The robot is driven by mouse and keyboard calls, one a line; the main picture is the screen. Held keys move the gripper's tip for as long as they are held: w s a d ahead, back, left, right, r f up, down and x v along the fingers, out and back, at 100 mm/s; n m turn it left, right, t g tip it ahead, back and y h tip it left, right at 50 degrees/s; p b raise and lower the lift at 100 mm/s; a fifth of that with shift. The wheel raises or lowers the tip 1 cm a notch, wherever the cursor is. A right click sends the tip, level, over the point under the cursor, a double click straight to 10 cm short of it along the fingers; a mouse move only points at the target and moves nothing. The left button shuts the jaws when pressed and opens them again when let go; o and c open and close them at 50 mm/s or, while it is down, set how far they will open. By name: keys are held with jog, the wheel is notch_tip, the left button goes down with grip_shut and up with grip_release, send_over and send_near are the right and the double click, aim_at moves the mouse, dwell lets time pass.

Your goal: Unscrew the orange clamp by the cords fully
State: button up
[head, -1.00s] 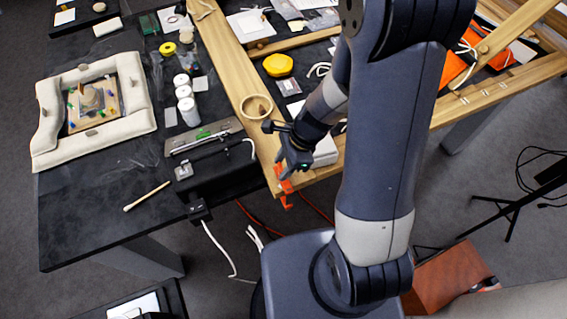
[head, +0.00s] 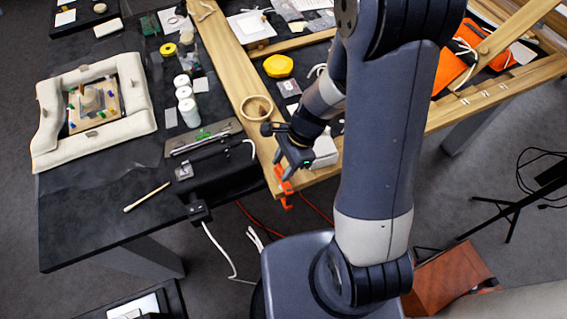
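An orange clamp (head: 284,186) is fixed at the near corner of the wooden frame, over the table's front edge. Its lower part hangs below the wood. Orange cords (head: 318,212) lie on the floor below and beside it. My gripper (head: 283,168) is just above the clamp, fingers pointing down toward its top. The fingers look apart, with a gap between them. I cannot tell whether a finger touches the clamp.
A wooden bowl (head: 256,108) stands on the frame behind my gripper. A white box (head: 325,150) lies just to its right. A black case (head: 215,165) with a power cord is to the left.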

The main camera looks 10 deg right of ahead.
jog(key=o, duration=0.4)
jog(key=v, duration=1)
jog(key=shift+r+b, duration=0.35)
jog(key=shift+r, duration=0.05)
jog(key=shift+d, duration=0.1)
jog(key=x, duration=1.1)
jog(key=shift+d+p, duration=0.1)
jog(key=shift+p, duration=0.25)
jog(key=shift+w+r, duration=0.1)
jog(key=shift+r, duration=0.05)
